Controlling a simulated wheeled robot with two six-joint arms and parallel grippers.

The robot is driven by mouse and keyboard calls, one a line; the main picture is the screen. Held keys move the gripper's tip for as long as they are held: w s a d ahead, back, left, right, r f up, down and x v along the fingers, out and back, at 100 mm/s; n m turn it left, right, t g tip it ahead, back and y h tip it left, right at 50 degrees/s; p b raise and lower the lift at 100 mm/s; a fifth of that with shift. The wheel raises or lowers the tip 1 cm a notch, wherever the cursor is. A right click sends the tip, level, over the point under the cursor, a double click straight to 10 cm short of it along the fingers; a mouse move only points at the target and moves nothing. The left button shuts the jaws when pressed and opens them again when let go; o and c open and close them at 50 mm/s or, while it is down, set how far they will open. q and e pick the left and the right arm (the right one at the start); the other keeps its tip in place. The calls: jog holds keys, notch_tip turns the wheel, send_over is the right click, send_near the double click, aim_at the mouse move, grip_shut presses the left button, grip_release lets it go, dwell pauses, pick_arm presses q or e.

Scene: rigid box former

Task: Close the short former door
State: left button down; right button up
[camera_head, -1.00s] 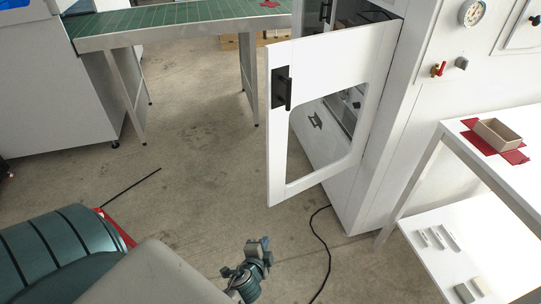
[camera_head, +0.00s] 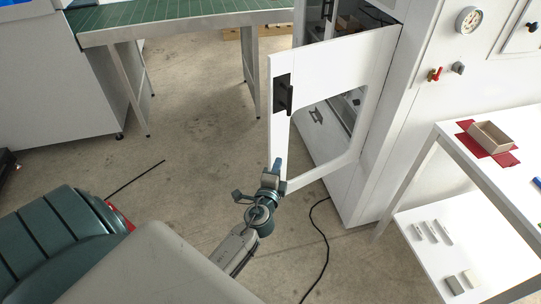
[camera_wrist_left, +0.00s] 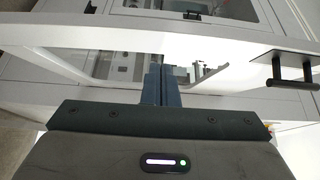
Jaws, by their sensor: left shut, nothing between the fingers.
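The short former door (camera_head: 342,60) is a white panel with a window cut-out and a black handle (camera_head: 283,94). It stands open, swung out from the white machine, with its hinge side at the right. My left gripper (camera_head: 278,168) is shut and empty at the door's lower free corner; I cannot tell whether it touches. In the left wrist view the shut fingers (camera_wrist_left: 160,84) point at the door (camera_wrist_left: 215,48), in front of the window opening, with the handle (camera_wrist_left: 290,68) at the right. My right gripper is not in view.
The white machine body (camera_head: 378,165) stands behind the door. A white table (camera_head: 505,170) at the right holds a box on red card (camera_head: 490,137). A green-topped table (camera_head: 180,17) is at the back left. A black cable (camera_head: 322,240) lies on the floor.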

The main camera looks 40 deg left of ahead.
aim_at(273, 151)
pick_arm(q)
jog(key=shift+w+a+p, duration=0.2)
jog(key=shift+w+a, duration=0.1)
jog(key=shift+a, duration=0.55)
jog(key=shift+w+a+p, duration=0.2)
jog(key=shift+w+a, duration=0.05)
jog(key=shift+a, duration=0.55)
